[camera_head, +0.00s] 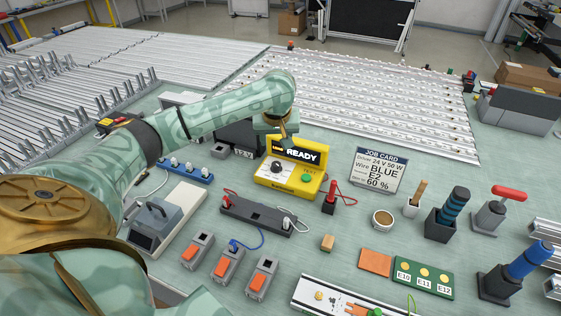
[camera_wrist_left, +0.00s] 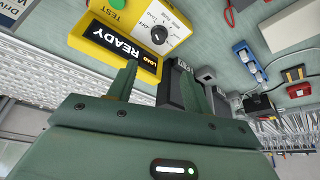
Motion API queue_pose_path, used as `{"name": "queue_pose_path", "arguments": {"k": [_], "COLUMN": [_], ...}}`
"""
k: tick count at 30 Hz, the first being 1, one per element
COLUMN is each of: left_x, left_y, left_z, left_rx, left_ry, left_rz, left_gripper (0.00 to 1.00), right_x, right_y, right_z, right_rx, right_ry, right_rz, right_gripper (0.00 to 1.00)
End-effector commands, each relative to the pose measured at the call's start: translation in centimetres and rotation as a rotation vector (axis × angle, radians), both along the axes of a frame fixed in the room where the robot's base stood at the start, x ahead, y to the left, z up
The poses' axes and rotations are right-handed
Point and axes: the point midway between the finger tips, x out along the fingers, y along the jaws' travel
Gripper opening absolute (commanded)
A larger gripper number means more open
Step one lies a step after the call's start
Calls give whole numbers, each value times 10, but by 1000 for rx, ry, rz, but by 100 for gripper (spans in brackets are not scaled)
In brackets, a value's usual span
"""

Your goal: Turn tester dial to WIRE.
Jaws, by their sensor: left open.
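The tester (camera_head: 262,178) is a yellow box with a black READY display, standing mid-table in the head view. Its black dial (camera_head: 276,167) is on the left of its face, beside a green button (camera_head: 306,177). In the left wrist view the dial (camera_wrist_left: 158,35) appears upside down with a white pointer mark; the printing around it is too small to read surely. My left gripper (camera_head: 285,138) is open and empty above the tester's display edge, apart from the dial. Its two fingers (camera_wrist_left: 167,80) are spread in the left wrist view. My right gripper is not in view.
A dark box marked 12 V (camera_head: 240,135) stands just behind and left of the tester. A black terminal strip (camera_head: 255,214) lies in front. A job card (camera_head: 378,170) and a cup (camera_head: 382,219) are to the right. A blue socket strip (camera_head: 190,171) lies left.

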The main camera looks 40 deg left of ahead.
Motion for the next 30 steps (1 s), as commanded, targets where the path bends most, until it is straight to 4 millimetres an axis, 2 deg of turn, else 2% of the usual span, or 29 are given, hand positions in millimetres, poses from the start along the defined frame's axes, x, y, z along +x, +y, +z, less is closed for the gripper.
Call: {"name": "queue_pose_path", "arguments": {"k": [3, 5, 9, 15, 21, 30], "left_x": [6, 10, 21, 34, 41, 43], "left_y": [5, 9, 18, 30, 37, 39], "left_z": [-28, -43, -79, -120, -140, -142], "left_rx": [-2, -1, -1, 1, 0, 1], "left_ry": [4, 5, 4, 3, 2, -1], "left_rz": [-1, 0, -2, -4, -6, -8], "left_gripper": [50, 50, 50, 50, 50, 50], "right_x": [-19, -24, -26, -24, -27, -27], "right_y": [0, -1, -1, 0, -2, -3], "right_z": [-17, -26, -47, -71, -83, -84], "right_rx": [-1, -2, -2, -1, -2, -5], "right_ry": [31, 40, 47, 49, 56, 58], "right_rz": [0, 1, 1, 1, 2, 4], "right_gripper": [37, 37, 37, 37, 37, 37]}}
